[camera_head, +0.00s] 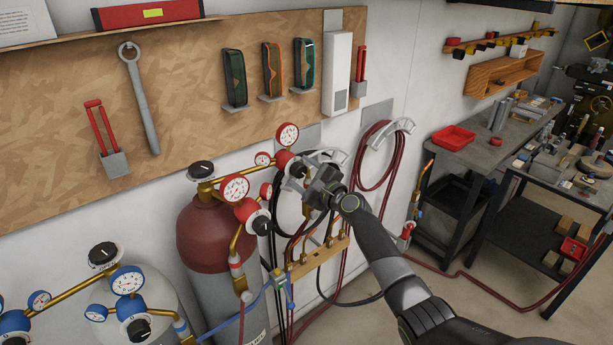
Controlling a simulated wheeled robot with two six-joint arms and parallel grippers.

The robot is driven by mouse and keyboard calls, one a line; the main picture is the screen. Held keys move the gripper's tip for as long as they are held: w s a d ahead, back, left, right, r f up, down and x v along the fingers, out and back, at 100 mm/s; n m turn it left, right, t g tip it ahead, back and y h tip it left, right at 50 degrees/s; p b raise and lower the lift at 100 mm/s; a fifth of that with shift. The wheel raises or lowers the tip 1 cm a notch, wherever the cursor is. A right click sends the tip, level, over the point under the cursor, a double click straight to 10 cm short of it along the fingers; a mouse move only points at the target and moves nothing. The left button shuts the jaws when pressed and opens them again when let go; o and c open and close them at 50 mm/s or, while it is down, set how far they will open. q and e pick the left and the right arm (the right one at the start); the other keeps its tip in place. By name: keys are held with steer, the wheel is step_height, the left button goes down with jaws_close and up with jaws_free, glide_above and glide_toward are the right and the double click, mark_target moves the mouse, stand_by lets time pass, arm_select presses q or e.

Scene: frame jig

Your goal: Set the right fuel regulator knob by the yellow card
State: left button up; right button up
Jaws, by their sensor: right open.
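My right gripper (299,179) reaches in from the lower right and is open, with its jaws at the right-hand red regulator (284,158). The knob of that regulator (298,169) is dark and partly hidden by the gripper; I cannot tell whether the jaws touch it. The left-hand red regulator (246,211) sits on the dark red cylinder (205,240), with a black knob (262,225) facing forward. No yellow card is clearly recognisable; a small yellow label (152,13) is on the red case on the shelf. My left gripper is out of view.
A blue regulator (131,308) stands at the lower left. A brass manifold (318,258) with hoses hangs below my right gripper. Dark workbenches (478,152) stand at the right.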

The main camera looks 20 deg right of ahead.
steer(key=shift+s, duration=0.1)
steer(key=v, duration=1.7)
steer(key=shift+b, duration=0.4)
steer(key=shift+d, duration=0.1)
